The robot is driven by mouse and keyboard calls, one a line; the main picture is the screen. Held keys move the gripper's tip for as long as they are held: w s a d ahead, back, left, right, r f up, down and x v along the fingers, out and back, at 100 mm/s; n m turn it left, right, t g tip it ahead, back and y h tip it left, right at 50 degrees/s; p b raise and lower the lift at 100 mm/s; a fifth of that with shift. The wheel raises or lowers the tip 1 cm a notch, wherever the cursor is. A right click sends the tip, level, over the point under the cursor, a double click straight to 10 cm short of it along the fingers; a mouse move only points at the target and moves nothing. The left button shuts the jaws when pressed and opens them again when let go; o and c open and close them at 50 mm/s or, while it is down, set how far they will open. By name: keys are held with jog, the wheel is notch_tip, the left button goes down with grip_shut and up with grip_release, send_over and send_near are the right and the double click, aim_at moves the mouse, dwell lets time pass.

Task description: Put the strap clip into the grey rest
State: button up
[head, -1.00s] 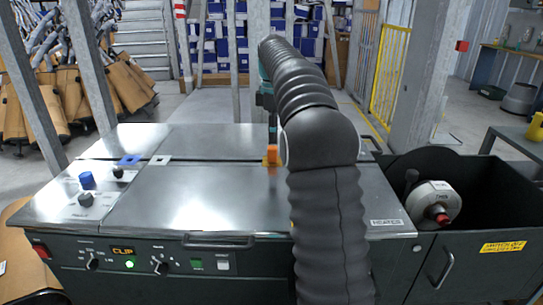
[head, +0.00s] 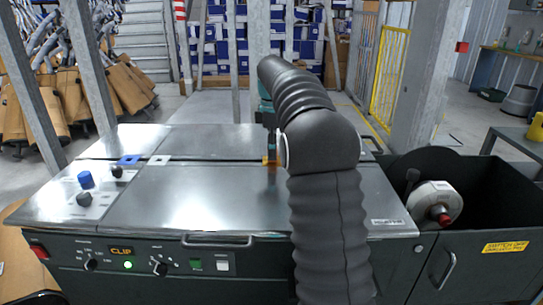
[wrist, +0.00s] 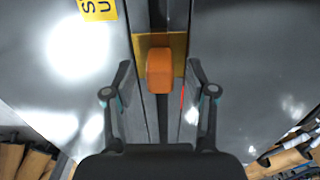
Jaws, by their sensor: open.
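I take the orange block (wrist: 159,70) to be the strap clip. It sits on a brass-coloured plate (wrist: 177,45) across the dark slot of the steel table top. My gripper (wrist: 158,75) is open, with one finger on each side of the block and a gap on both sides. In the head view my gripper (head: 270,140) is over the back middle of the table, and the clip is mostly hidden there. The grey rest (head: 160,160), a small pale square with a dark middle, lies on the table's back left.
A blue square rest (head: 130,160) lies just left of the grey one. A blue knob (head: 85,179) and dark knobs stand at the table's left. A black bin with a strap reel (head: 433,204) adjoins on the right. The steel top between clip and grey rest is clear.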

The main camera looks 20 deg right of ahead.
grip_shut()
jog(key=shift+r, duration=0.15)
jog(key=shift+r, duration=0.55)
notch_tip(320, 180, up, 3)
jog(key=shift+f+p, duration=0.1)
jog(key=shift+p, duration=0.45)
jog(key=s+d+r, duration=0.2)
jog(key=d+r, duration=0.5)
jog(key=d, duration=0.4)
jog(key=shift+d, duration=0.25)
jog(key=shift+s+f, duration=0.1)
